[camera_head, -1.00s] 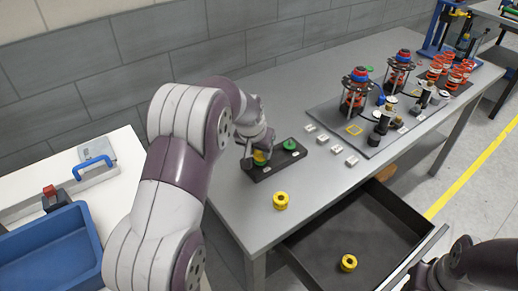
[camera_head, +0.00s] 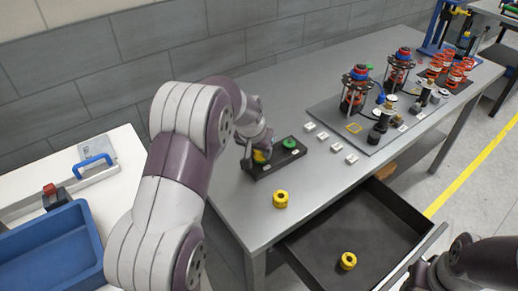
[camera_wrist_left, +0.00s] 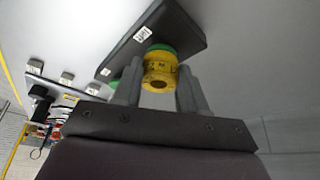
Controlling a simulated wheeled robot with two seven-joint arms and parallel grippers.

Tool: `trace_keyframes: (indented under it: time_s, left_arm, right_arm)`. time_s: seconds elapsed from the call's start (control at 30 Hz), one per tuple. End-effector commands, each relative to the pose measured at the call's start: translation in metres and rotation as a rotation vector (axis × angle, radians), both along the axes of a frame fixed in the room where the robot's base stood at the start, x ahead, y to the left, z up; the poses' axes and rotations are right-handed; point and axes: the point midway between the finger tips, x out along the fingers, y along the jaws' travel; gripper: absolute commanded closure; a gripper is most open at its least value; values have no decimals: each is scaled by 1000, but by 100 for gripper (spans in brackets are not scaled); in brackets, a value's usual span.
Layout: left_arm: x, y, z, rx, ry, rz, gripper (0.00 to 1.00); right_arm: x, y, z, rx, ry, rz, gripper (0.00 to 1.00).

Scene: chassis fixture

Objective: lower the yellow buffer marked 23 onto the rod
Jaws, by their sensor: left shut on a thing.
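My left gripper (camera_wrist_left: 159,92) is shut on a yellow buffer (camera_wrist_left: 160,70), with one finger on each side of it. In the head view the yellow buffer (camera_head: 261,156) shows partly behind my left gripper (camera_head: 254,152), over the left part of a dark plate (camera_head: 272,166). A green part shows just beyond the buffer in the wrist view, between it and the dark plate (camera_wrist_left: 187,27). The rod is hidden, and I cannot tell if the buffer is around it. The number 23 is not readable. My right gripper is out of view; only part of that arm shows.
A green piece (camera_head: 289,143) sits on the plate's right part. Another yellow buffer (camera_head: 280,199) stands near the table's front edge, and one (camera_head: 348,261) lies in the open drawer (camera_head: 375,228). Several white labelled blocks (camera_head: 323,136) stand right of the plate, before the grey fixture board (camera_head: 350,138).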

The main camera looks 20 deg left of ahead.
Motion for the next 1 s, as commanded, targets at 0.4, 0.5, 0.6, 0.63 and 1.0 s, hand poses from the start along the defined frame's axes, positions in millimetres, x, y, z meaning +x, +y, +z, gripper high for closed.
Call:
trace_keyframes:
  time_s: [0.4,0.5,0.6,0.63,1.0]
  left_arm:
    - [0,0,0,0,0,0,88]
    - [0,0,0,0,0,0,88]
    - [0,0,-1,0,0,0,88]
    - [0,0,-1,0,0,0,88]
    - [0,0,-3,0,0,0,29]
  right_arm:
    - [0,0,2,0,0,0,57]
    - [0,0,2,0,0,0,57]
    - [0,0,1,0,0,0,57]
    - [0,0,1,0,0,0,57]
    - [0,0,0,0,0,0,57]
